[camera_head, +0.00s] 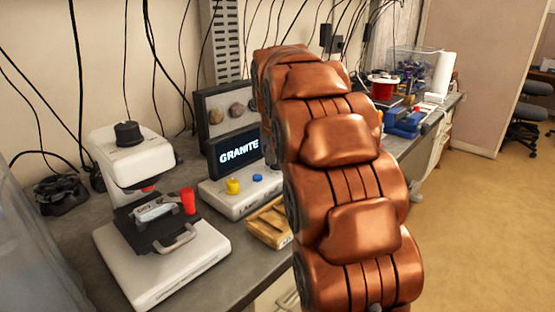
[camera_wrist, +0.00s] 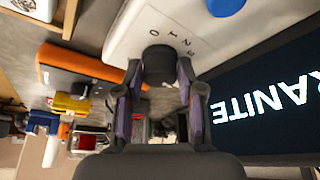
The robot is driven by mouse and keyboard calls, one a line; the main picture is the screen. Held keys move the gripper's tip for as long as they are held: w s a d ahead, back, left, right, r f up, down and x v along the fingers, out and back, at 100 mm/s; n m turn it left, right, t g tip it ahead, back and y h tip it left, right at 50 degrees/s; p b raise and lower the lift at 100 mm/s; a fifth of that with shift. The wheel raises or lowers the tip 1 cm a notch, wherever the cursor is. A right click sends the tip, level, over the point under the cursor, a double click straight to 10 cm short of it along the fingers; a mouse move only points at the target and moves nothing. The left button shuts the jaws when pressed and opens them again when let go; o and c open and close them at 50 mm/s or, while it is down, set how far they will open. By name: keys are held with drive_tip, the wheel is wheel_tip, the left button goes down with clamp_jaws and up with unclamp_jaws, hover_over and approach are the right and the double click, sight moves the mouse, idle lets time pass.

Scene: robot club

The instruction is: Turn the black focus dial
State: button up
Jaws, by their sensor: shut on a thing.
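My gripper (camera_wrist: 160,68) is shut on a black dial (camera_wrist: 158,62) on the white base of the GRANITE display unit. Its two fingers lie on either side of the dial, and small printed numbers show beside it. In the head view the unit's base (camera_head: 222,204) has a yellow knob (camera_head: 232,186) and a blue button (camera_head: 257,178); the held dial and my gripper are hidden behind my copper arm. Another black dial (camera_head: 128,133) sits on top of a white microscope-like device (camera_head: 130,160) at the left, apart from my gripper.
The lit GRANITE screen (camera_wrist: 265,105) stands close beside my gripper. A wooden tray (camera_head: 268,225) lies on the grey bench in front of the unit. The floor at right is open.

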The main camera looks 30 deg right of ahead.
drive_tip(key=shift+m, duration=0.6)
drive_tip(key=shift+h, duration=0.3)
drive_tip(key=o, duration=1.1)
drive_tip(key=shift+o, duration=0.2)
drive_tip(key=v, duration=1.2)
drive_tip(key=shift+w, duration=0.3)
drive_tip(key=shift+d, duration=0.1)
